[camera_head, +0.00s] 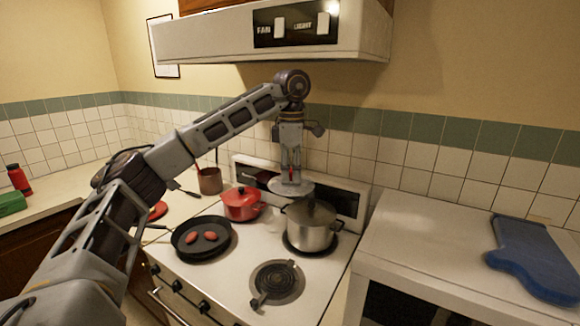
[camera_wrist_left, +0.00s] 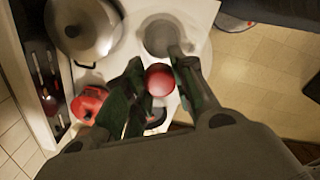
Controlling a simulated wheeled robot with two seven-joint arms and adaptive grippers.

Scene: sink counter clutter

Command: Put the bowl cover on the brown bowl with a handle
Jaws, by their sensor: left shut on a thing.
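My left gripper (camera_head: 290,165) is over the back of the stove, pointing down. It is shut on the red knob of the bowl cover (camera_head: 290,187), a pale flat disc held between the red pot and the steel pot. In the left wrist view the round red knob (camera_wrist_left: 160,80) sits between the fingertips; the disc around it is hard to make out. My right gripper is not in view.
A lidded steel pot (camera_head: 311,228) is just right of and below the cover. A lidded red pot (camera_head: 242,204) is left of it. A black pan (camera_head: 190,241) holds red pieces. A range hood (camera_head: 270,38) hangs above. A blue mitt (camera_head: 535,258) lies on the right counter.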

